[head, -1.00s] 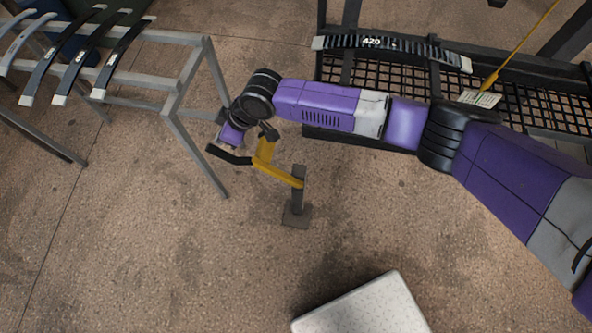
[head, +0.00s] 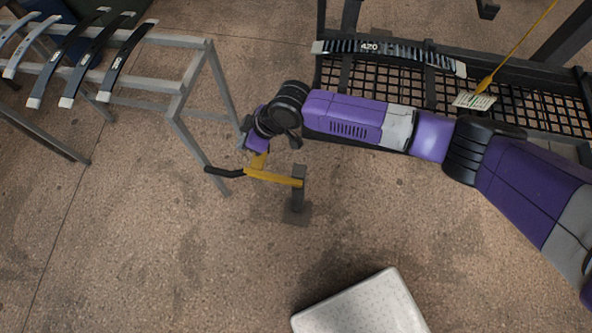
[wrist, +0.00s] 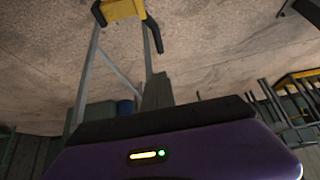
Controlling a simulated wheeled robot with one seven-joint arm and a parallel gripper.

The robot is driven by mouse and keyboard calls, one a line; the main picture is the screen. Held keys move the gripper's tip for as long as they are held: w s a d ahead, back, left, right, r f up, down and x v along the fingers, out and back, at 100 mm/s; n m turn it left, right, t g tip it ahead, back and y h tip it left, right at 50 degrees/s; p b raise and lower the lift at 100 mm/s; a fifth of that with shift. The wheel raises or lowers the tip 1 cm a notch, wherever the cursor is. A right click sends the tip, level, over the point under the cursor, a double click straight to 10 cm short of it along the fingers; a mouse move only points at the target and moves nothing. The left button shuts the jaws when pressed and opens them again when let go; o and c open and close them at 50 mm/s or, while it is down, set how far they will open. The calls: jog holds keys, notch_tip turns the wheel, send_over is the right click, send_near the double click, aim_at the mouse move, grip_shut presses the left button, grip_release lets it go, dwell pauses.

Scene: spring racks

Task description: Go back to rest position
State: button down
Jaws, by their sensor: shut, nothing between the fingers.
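My purple arm reaches in from the right in the head view. My gripper (head: 258,160) is at its left end, small and partly hidden by my wrist. It is shut and holds nothing. It overlaps a yellow bar (head: 276,179) with a black handle (head: 223,172), beside a short grey post (head: 298,188). I cannot tell whether they touch. The wrist view shows a yellow part with dark ends at the top edge, cut off by the frame.
A grey rack (head: 190,85) with several dark curved springs (head: 128,60) stands at upper left. A black mesh rack (head: 395,85) with spring 420 (head: 385,47) lies behind my arm. A pale panel (head: 365,307) lies at the bottom. Floor left of it is clear.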

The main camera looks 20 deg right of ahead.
dwell(0.4)
jog(key=s+a+r+n+t+y, duration=0.1)
jog(key=a+r+n+t+y, duration=0.1)
jog(key=a+r, duration=0.3)
jog(key=s+d+r+t+y, duration=0.1)
jog(key=s+d+r+t, duration=0.1)
jog(key=s+d, duration=0.75)
jog(key=s+d+r+t+y, duration=0.1)
jog(key=s+d+r, duration=0.2)
jog(key=s+d, duration=0.65)
jog(key=s+r+m+t+h, duration=0.2)
jog(key=s+r+m+h, duration=0.1)
jog(key=s, duration=0.3)
jog(key=s+d+r+m+t+h, duration=0.1)
jog(key=s+r+m+t+h, duration=0.1)
jog(key=s+m, duration=0.3)
jog(key=s+d+r+m+t+h, duration=0.1)
jog(key=s+r+m+h, duration=0.3)
jog(key=s, duration=0.4)
jog(key=shift+s+r+m+t+h, duration=0.25)
jog(key=shift+r+m+t+h, duration=0.05)
jog(key=shift+r+m+t, duration=0.1)
